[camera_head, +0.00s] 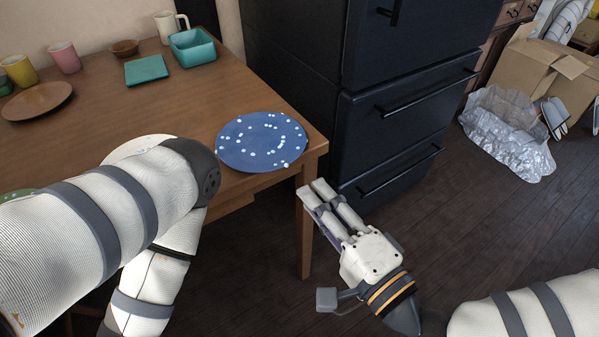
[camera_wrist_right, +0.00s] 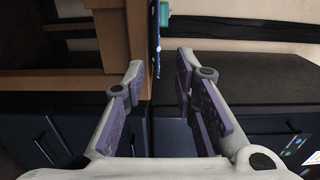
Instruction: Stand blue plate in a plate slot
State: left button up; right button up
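The blue plate (camera_head: 262,141) with white spots lies flat on the wooden table at its near right corner. My right gripper (camera_head: 313,190) is just off that corner, in front of the table edge and apart from the plate. In the right wrist view my right gripper (camera_wrist_right: 158,62) is open and empty. There the blue plate (camera_wrist_right: 155,40) shows edge-on as a thin strip, ahead of the gap between the fingertips. My left arm crosses the left foreground, and its gripper is out of view. I cannot make out any plate slot.
The wooden table (camera_head: 100,107) also holds a brown plate (camera_head: 37,101), a teal box (camera_head: 193,47), cups, and a white plate (camera_head: 135,147) partly behind my left arm. A dark drawer cabinet (camera_head: 400,100) stands right of the table. A cardboard box (camera_head: 545,75) lies beyond open floor.

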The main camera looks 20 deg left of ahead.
jog(key=b+x, duration=0.2)
jog(key=x, duration=0.6)
jog(key=shift+w+a+f, duration=0.1)
jog(key=shift+w+a, duration=0.15)
jog(key=shift+a, duration=0.1)
pick_arm(q)
jog(key=shift+x, duration=1.15)
pick_arm(e)
jog(key=shift+w+a, duration=0.1)
grip_shut()
